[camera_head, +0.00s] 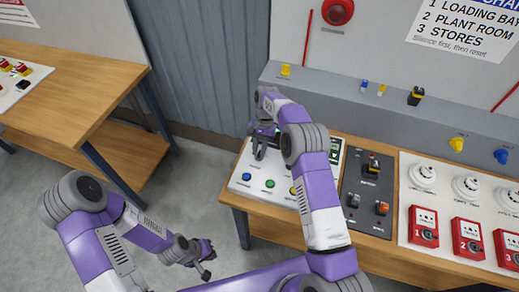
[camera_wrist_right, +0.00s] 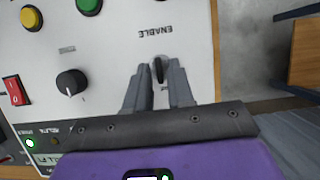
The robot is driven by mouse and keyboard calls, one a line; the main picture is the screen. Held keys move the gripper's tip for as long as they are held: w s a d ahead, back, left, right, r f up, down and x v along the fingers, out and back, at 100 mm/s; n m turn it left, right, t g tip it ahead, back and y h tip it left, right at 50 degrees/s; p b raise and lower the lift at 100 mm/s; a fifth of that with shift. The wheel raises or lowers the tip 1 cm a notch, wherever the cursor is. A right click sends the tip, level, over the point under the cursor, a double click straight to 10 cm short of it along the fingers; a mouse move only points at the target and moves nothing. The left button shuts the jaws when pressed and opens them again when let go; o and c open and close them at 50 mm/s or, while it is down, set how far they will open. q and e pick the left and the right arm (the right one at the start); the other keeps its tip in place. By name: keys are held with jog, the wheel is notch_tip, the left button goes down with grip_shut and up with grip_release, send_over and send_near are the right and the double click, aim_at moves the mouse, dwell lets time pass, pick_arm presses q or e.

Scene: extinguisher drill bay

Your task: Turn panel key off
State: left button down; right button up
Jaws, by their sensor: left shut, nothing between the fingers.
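The panel key (camera_wrist_right: 158,70) is a small dark key at the ENABLE label on the white control panel (camera_wrist_right: 110,50). In the right wrist view it stands between the two fingertips of my right gripper (camera_wrist_right: 160,82), with a visible gap on each side. My right gripper (camera_head: 262,146) is over the upper left of the panel (camera_head: 246,184) in the head view, where the arm hides the key. My left gripper (camera_head: 206,262) is shut and empty, low over the floor to the left of the bench.
A black rotary knob (camera_wrist_right: 71,82), a red rocker switch (camera_wrist_right: 15,90), and yellow (camera_wrist_right: 31,17) and green (camera_wrist_right: 89,4) buttons sit near the key. A dark switch plate (camera_head: 368,190) and red call points (camera_head: 424,226) lie to the right. Another wooden table (camera_head: 75,85) stands left.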

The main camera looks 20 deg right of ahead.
jog(key=shift+o, duration=0.6)
jog(key=shift+f, duration=0.15)
jog(key=v, duration=0.7)
jog(key=shift+r, duration=0.3)
jog(key=shift+w, duration=0.1)
